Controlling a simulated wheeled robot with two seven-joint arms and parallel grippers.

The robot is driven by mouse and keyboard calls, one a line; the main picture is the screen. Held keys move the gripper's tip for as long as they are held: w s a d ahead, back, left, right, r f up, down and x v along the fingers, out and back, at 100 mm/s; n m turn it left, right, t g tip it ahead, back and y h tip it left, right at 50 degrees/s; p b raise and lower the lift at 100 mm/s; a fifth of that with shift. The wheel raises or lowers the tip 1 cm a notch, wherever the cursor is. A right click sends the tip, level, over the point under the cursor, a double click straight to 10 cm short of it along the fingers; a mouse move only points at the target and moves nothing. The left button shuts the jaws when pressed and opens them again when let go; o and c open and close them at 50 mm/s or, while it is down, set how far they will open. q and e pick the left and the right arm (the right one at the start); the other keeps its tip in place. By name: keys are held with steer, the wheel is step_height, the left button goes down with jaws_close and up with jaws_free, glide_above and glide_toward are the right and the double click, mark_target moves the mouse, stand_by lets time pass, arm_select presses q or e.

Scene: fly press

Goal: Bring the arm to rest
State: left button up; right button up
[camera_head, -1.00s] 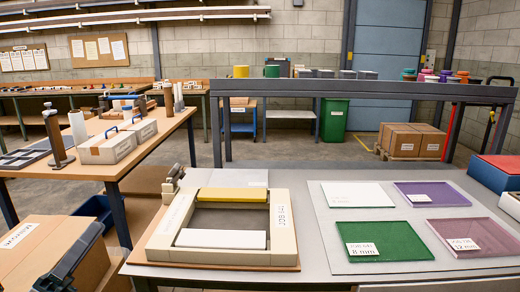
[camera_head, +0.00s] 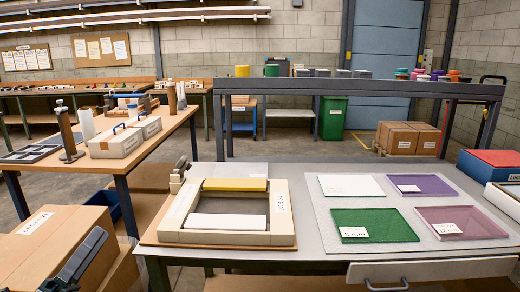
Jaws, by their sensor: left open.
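My left gripper (camera_head: 84,258) is a dark shape at the lower left edge, in front of a cardboard box (camera_head: 50,240). It is open, with nothing seen between its fingers. It is apart from the table (camera_head: 310,240) and the beige frame (camera_head: 222,238) on it. Most of my left arm is out of view. My right gripper is not in view.
The beige frame holds a yellow bar (camera_head: 235,184) and a white bar (camera_head: 227,222). White, purple (camera_head: 423,185), green (camera_head: 373,226) and pink (camera_head: 460,222) sheets lie to its right. A drawer (camera_head: 432,271) shows at the table's front. A side bench (camera_head: 130,160) stands left.

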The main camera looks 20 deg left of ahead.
arm_select(q)
steer(key=w+d+f+n+g+y+p, duration=0.1)
steer(key=d+f+n+g+y+p, duration=0.2)
steer(key=f+n, duration=1)
steer(key=w+f+n+g+y+p, duration=0.25)
steer(key=f+n+g+y, duration=0.2)
steer(key=f, duration=1.65)
steer(key=s+d+f+n+g+p, duration=0.1)
steer(key=s+d+f+n+g, duration=0.1)
steer(key=s+d+f, duration=0.3)
steer(key=s+d+f+n+g+p, duration=0.1)
steer(key=d+f+n+g, duration=0.1)
steer(key=d+f, duration=0.35)
steer(key=s+d+f+n+g+p, duration=0.1)
steer(key=s+d+f+n+g, duration=0.2)
steer(key=f, duration=0.4)
steer(key=s+d+f+n+g+h+p, duration=0.2)
steer(key=s+d+f+g+h, duration=0.1)
steer(key=s+d+f, duration=0.7)
steer(key=s+d, duration=0.3)
steer(key=s, duration=0.1)
steer(key=shift+d+f, duration=0.15)
steer(key=shift+d, duration=0.25)
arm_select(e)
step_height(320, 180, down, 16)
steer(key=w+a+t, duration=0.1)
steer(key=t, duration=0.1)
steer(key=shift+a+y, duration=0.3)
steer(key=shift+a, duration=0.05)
